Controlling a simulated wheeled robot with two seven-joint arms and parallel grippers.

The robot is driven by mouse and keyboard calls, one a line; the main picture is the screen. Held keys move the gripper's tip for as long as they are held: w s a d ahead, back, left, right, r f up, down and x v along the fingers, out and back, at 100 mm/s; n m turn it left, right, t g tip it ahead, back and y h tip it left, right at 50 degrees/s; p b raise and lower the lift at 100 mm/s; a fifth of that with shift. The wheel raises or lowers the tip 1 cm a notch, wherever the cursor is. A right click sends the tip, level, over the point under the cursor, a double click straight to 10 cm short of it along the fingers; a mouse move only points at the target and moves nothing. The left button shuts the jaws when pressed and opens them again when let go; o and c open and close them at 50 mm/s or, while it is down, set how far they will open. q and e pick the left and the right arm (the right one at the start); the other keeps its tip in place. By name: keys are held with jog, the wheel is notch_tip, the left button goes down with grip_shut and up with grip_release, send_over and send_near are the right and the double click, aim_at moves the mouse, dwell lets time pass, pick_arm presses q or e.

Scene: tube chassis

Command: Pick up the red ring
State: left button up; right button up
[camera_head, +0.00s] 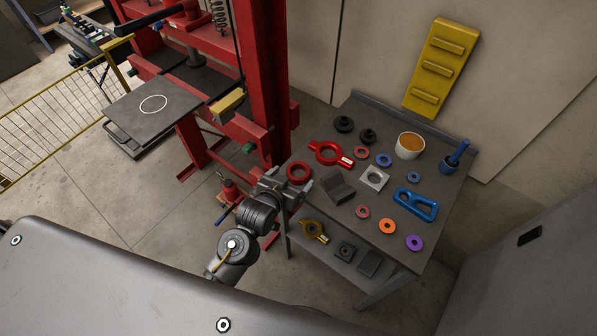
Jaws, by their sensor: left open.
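A thick red ring (299,165) lies flat at the left edge of the grey table (322,206), left of a red two-lobed part with a round hole (322,150). My left gripper (288,184) is open at the table's left edge, just in front of the red ring and close to it. Nothing shows between its fingers. I cannot tell whether it touches the ring. Smaller reddish rings with grey centres lie on the table, one near the back (362,147) and one near the front (362,206). My right gripper is not in view.
The table also holds a dark angled block (338,188), a silver square block (374,179), a white cup (409,147), a blue handle part (414,205) and orange (387,220) and purple rings. A red press frame (262,80) stands to the left.

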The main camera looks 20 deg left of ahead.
aim_at(302, 165)
pick_arm(q)
jog(key=shift+w+d, duration=0.1)
jog(key=shift+w, duration=0.2)
jog(key=p+x, duration=0.1)
jog(key=x, duration=0.2)
jog(key=shift+w+p, duration=0.25)
jog(key=shift+p, duration=0.05)
jog(key=shift+w+d+f, duration=0.15)
jog(key=shift+w+f, duration=0.15)
jog(key=shift+w, duration=0.15)
jog(key=c, duration=1.2)
jog(key=shift+o, duration=0.2)
jog(key=shift+r+b, duration=0.35)
jog(key=shift+r, duration=0.3)
jog(key=w+r+b+v, duration=0.1)
jog(key=r+v, duration=0.1)
jog(key=v, duration=0.7)
jog(key=w+r+b+v, duration=0.1)
jog(key=r+v, duration=0.1)
jog(key=v, duration=0.6)
jog(key=shift+s, duration=0.35)
